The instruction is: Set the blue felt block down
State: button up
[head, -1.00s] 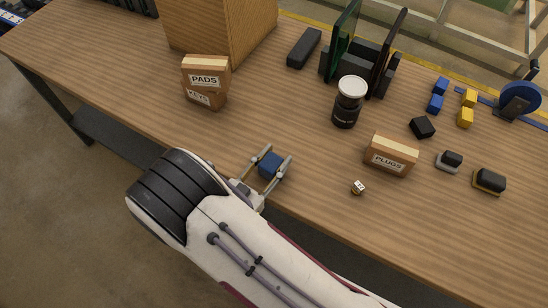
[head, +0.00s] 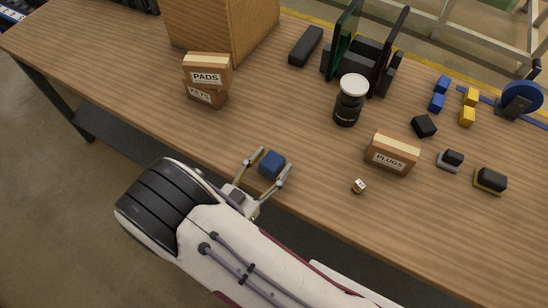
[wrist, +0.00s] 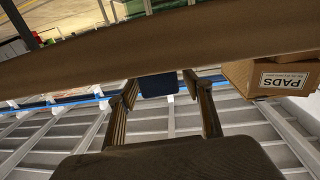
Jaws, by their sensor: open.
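The blue felt block (head: 271,163) sits on the wooden table near its front edge. In the wrist view, the blue block (wrist: 158,84) shows dark beyond and between the open fingertips (wrist: 160,80). It appears clear of both fingers.
Stacked PADS and KEYS boxes (head: 206,78) stand left of the block. A dark jar (head: 348,104), a PLUGS box (head: 392,153) and a small die (head: 359,186) lie to the right. The tabletop (head: 290,130) behind the block is clear.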

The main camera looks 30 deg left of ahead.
aim_at(273, 161)
jog(key=s, duration=0.3)
jog(key=shift+r, duration=0.4)
jog(key=shift+s, duration=1.35)
jog(key=shift+o, duration=0.4)
jog(key=shift+o, duration=0.8)
jog(key=shift+r, duration=0.1)
